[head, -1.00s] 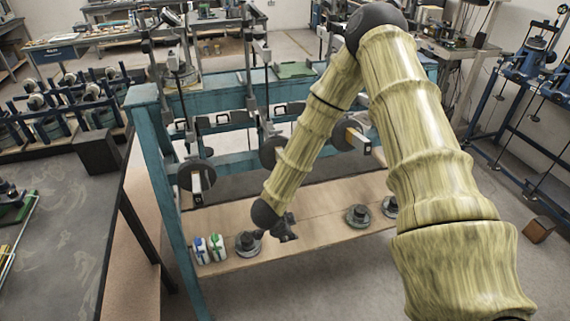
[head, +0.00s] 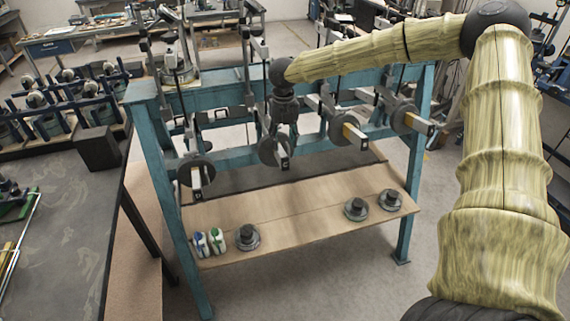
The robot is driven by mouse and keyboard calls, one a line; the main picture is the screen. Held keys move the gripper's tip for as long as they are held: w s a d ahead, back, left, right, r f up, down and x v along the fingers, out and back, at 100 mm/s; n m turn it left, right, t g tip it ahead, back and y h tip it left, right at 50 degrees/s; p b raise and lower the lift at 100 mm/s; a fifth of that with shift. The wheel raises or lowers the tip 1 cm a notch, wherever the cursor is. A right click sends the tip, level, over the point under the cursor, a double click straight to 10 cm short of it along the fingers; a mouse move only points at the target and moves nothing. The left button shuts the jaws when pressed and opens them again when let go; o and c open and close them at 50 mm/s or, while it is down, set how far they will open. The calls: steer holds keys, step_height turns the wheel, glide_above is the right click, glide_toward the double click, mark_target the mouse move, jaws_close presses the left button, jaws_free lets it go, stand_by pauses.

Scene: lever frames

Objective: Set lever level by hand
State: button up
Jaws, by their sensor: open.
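A blue-green frame (head: 158,165) carries several levers in a row, each with a dark round disc and a pale square bar end towards me. The leftmost lever (head: 197,178) hangs lowest in the picture. The second lever (head: 283,160) is right under my gripper (head: 277,130). The third lever (head: 354,136) has a yellowish side, and the rightmost lever (head: 418,124) sits near the right post. My gripper points down, open, close to the second disc. I cannot tell whether it touches that lever. The fingertips are small and dark against the disc.
A dark table (head: 60,230) stands at the left. Floor is clear in front.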

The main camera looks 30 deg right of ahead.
mark_target(283, 164)
steer(key=shift+f+p, duration=1.95)
steer(key=shift+f, duration=3.3)
steer(key=shift+c, duration=0.2)
steer(key=shift+a, duration=0.1)
jaws_close()
